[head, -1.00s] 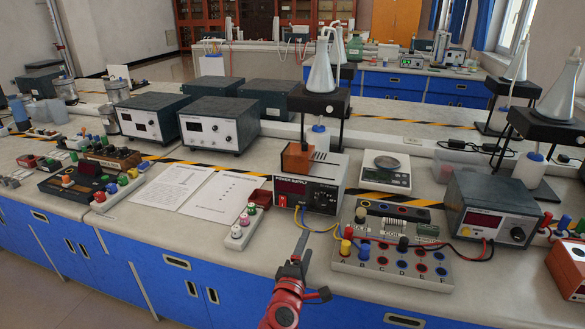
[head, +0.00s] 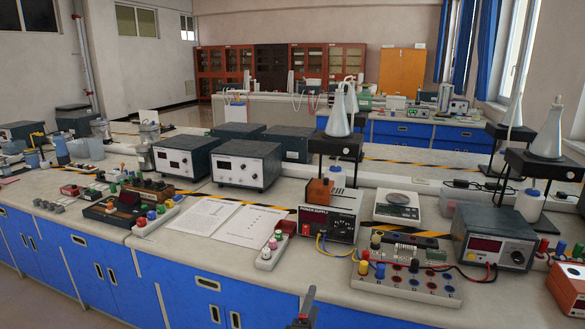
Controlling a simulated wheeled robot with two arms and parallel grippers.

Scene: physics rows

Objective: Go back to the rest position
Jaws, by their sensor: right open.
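My right gripper (head: 309,297) shows only in part at the bottom edge of the head view, in front of the blue cabinet fronts (head: 250,300) and below the bench top's front edge. It is open, and nothing shows in it. It is apart from the bench and its equipment. The rest of my right arm is below the picture. My left gripper is not in view.
The bench top (head: 320,272) bears a power supply (head: 329,222), a circuit board with colored terminals (head: 410,280), a scale (head: 397,206), paper sheets (head: 240,222) and grey-fronted instruments (head: 245,164). Open floor (head: 40,285) shows at the lower left.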

